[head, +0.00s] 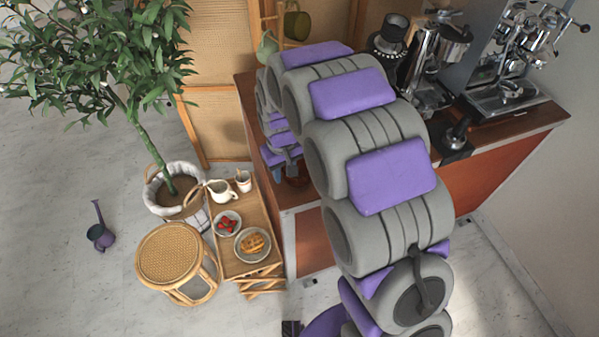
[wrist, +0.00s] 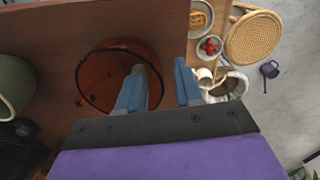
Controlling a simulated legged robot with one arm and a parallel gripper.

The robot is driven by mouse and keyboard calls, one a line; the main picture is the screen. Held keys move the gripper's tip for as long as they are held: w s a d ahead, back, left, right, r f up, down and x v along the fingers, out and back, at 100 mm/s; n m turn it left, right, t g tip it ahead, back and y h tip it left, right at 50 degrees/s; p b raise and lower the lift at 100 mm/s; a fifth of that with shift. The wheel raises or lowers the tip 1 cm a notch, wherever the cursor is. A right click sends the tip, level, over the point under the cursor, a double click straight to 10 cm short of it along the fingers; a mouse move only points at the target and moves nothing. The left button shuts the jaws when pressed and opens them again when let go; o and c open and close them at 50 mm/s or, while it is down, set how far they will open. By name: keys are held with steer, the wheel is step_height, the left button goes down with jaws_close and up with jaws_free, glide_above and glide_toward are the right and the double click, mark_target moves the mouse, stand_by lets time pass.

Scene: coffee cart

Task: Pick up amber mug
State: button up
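The amber mug (wrist: 92,72) is translucent orange-brown and stands on the wooden cart top in the wrist view, with its open rim facing the camera. In the head view the amber mug (head: 299,181) shows only partly, near the cart's front left, behind my arm. My gripper (wrist: 160,66) is open, its two blue fingers apart. In the wrist view the left finger overlaps the mug's opening and the right finger lies outside its right wall. I cannot tell how deep the fingers reach or whether they touch the mug. In the head view my gripper (head: 287,163) is above the cart's left edge.
A pale green mug (wrist: 14,88) is at the wrist view's left edge. An espresso machine (head: 510,75) and a grinder (head: 436,60) stand on the cart's right. Left of the cart are a small tray table (head: 240,268), a rattan stool (head: 172,252) and a potted tree (head: 150,150).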

jaws_close()
stand_by(0.4)
steer(key=shift+r, duration=0.2)
steer(key=shift+w+r+p, duration=0.1)
steer(key=shift+r+p, duration=0.55)
steer(key=shift+r, duration=0.95)
steer(key=shift+s+d+r, duration=0.1)
steer(key=shift+s+r, duration=0.1)
steer(key=shift+s, duration=0.1)
steer(key=s+d+p, duration=0.1)
steer(key=s+d, duration=0.2)
steer(key=s, duration=0.4)
steer(key=s+d+r+p, duration=0.1)
steer(key=s+d+p, duration=0.1)
steer(key=s, duration=0.5)
steer(key=shift+d, duration=0.75)
